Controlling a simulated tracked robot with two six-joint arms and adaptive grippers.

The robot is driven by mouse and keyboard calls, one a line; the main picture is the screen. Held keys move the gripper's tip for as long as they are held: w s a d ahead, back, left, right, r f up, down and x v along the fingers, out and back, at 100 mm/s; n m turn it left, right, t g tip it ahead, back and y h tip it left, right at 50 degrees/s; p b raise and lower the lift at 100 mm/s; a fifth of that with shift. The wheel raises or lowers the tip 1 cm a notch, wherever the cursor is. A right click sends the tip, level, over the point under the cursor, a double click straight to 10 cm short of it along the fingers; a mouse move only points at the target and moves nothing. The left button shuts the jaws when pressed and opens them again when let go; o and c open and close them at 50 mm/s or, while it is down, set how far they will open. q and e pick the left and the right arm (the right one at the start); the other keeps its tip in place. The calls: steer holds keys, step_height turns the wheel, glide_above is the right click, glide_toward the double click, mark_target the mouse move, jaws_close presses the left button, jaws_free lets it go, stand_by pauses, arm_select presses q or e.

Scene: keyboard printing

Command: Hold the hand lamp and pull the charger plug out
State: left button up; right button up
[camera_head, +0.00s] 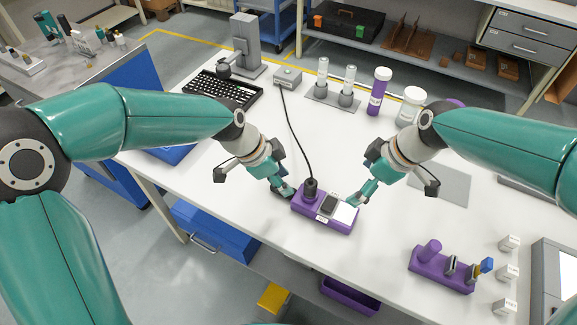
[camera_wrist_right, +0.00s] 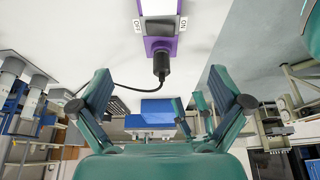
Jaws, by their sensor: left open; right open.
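The hand lamp (camera_head: 325,217) is a purple block lying on the white table, with a dark switch and a pale panel on top. A black charger plug (camera_head: 310,188) stands in its left part, with a black cable running back to a small grey box (camera_head: 287,77). The wrist view shows the lamp (camera_wrist_right: 150,44), its ON and OFF labels and the plug (camera_wrist_right: 161,66). My left gripper (camera_head: 284,192) is open at the lamp's left end. My right gripper (camera_head: 354,199) is open at its right end. Contact with the lamp is unclear for both.
Behind stand a keyboard (camera_head: 226,89), a grey stand (camera_head: 246,45), clear tubes on a rack (camera_head: 333,98), a purple bottle (camera_head: 379,88) and a white jar (camera_head: 410,104). A purple holder (camera_head: 440,272) sits at front right. The table's front edge runs close to the lamp.

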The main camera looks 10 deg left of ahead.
mark_target(330, 203)
arm_select(q)
steer(key=r, duration=0.1)
steer(key=w+d+r, duration=0.1)
steer(key=shift+w+d+r+n+t+h, duration=0.15)
steer(key=shift+r+n+t+h, duration=0.15)
steer(key=shift+n, duration=0.1)
arm_select(e)
steer(key=x, duration=1.7)
steer(key=shift+c, duration=0.3)
steer(key=c, duration=1.3)
